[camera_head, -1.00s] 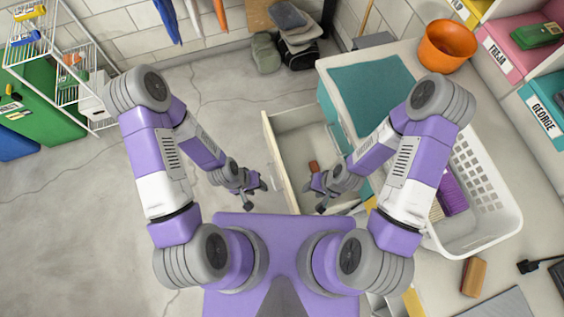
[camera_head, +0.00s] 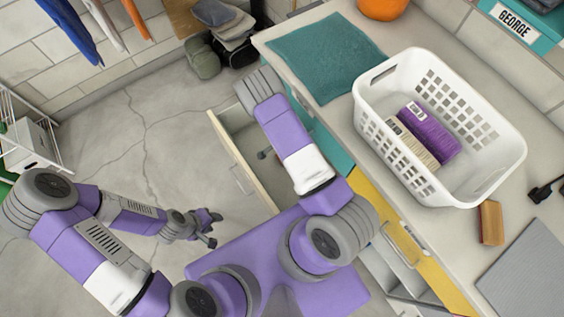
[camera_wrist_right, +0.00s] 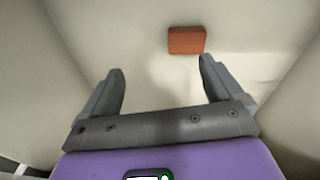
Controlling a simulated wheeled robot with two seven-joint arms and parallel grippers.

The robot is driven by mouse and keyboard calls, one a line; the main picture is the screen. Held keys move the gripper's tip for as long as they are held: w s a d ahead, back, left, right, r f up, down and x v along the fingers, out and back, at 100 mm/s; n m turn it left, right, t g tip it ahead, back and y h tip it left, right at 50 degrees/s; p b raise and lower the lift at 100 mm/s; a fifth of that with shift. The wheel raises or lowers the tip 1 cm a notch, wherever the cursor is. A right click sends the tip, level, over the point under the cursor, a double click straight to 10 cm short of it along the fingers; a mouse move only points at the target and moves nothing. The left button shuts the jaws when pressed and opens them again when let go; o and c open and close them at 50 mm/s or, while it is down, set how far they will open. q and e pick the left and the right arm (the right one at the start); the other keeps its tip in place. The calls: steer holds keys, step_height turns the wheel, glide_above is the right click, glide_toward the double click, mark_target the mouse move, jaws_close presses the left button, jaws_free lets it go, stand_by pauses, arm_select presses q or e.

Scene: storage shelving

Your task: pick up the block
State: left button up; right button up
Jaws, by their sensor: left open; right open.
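The block (camera_wrist_right: 186,40) is a small orange-brown brick lying on the pale floor of the open drawer (camera_head: 236,160) in the right wrist view. My right gripper (camera_wrist_right: 161,68) is open and empty over the drawer, its fingers pointing toward the block. The block is beyond the fingertips, toward the right finger, and apart from them. In the head view my right arm hides the block, and only a bit of the right gripper shows inside the drawer. My left gripper (camera_head: 214,229) is open and empty in front of the drawer, over the floor.
Drawer walls rise on both sides of my right gripper. On the counter are a white basket (camera_head: 437,127) with purple and beige items, a teal mat (camera_head: 325,55), a brown-and-yellow block-like item (camera_head: 490,222) and a grey mat (camera_head: 530,275). Open floor lies left.

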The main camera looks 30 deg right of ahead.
steer(key=w, duration=0.1)
steer(key=w+f, duration=0.1)
steer(key=w+m+b, duration=0.1)
steer(key=shift+d+f, duration=0.3)
steer(key=shift+f, duration=0.05)
steer(key=shift+w+f+t, duration=0.15)
steer(key=shift+f+t, duration=0.15)
steer(key=f+b, duration=0.1)
steer(key=f, duration=0.1)
steer(key=f+b, duration=0.1)
steer(key=f, duration=0.3)
steer(key=shift+w+f+b, duration=0.25)
steer(key=shift+f+b, duration=0.1)
steer(key=shift+b, duration=0.05)
arm_select(q)
step_height(320, 180, down, 5)
steer(key=shift+r, duration=0.15)
arm_select(e)
steer(key=shift+c, duration=0.2)
steer(key=c, duration=1.1)
